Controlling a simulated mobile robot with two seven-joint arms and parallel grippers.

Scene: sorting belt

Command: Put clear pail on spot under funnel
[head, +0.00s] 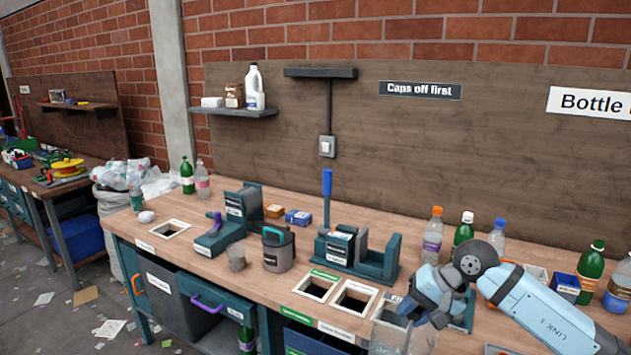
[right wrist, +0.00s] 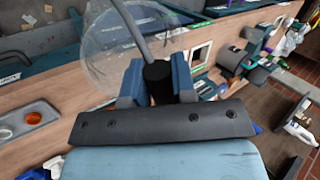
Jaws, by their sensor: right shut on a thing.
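The clear pail (head: 392,338) hangs at the front edge of the bench in the head view, its lower part cut off by the frame. My right gripper (head: 411,310) is above it, shut on its handle. In the right wrist view the fingers (right wrist: 158,82) close around the black grip of the handle, and the see-through pail (right wrist: 112,52) shows beyond them. I cannot clearly make out a funnel or a marked spot under one. My left gripper is not in view.
Two white-framed openings (head: 337,274) lie left of the pail. A teal press with a blue lever (head: 327,195) stands behind them. Several bottles (head: 433,232) stand behind my right arm.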

